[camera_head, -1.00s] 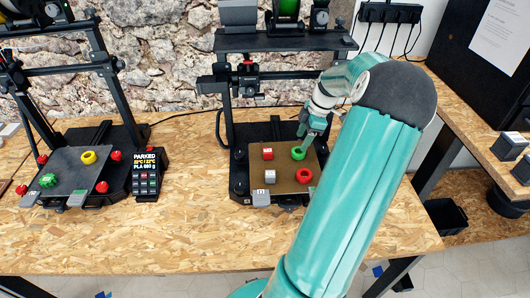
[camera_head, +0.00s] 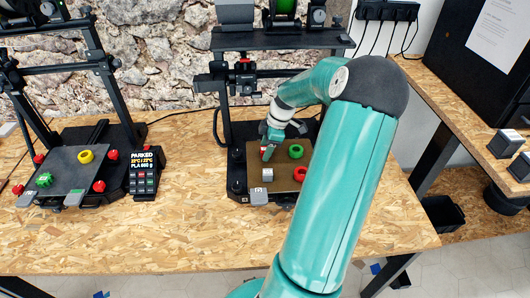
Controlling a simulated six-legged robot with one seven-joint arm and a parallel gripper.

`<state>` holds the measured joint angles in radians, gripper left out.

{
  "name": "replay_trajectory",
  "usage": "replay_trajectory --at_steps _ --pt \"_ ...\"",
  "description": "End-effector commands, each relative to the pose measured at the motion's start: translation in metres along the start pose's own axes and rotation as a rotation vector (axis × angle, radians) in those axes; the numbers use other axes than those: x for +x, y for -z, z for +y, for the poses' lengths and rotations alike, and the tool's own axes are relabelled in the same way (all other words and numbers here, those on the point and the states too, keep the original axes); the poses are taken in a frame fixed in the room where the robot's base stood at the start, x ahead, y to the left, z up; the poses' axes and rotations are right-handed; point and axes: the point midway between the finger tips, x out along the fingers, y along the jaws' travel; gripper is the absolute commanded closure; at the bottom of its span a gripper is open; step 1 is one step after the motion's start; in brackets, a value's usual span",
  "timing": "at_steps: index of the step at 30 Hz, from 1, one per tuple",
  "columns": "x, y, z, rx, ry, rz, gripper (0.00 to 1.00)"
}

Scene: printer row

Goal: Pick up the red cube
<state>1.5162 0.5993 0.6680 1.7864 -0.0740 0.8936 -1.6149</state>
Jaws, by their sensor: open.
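The red cube (camera_head: 264,151) lies on the brown bed (camera_head: 285,186) of the right printer, toward the back left. My gripper (camera_head: 268,150) is open and is at the cube, covering much of it. A small part of the red still shows by the fingers. I cannot tell whether the fingers touch the cube or straddle it.
A left printer (camera_head: 74,170) holds a yellow ring (camera_head: 86,157) and a green piece (camera_head: 44,180). The front of the wooden table (camera_head: 170,240) is clear.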

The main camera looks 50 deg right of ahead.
Motion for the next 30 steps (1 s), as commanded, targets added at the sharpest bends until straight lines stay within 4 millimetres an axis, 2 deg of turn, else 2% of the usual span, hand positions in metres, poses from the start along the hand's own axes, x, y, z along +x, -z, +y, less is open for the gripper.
replay_trajectory --at_steps 7,12,14,15,25,30 --pt "0.002 -0.001 0.000 0.001 -0.001 -0.001 0.45" --pt "0.002 -0.001 0.000 0.001 -0.001 -0.001 0.79" --pt "0.002 -0.001 0.000 0.001 -0.001 -0.001 0.91" --pt "0.002 -0.001 0.000 0.001 -0.001 -0.001 0.93" --pt "-0.001 0.000 0.000 0.001 -0.002 -0.001 0.93" --pt "-0.014 0.004 0.001 0.000 -0.004 -0.003 0.93"
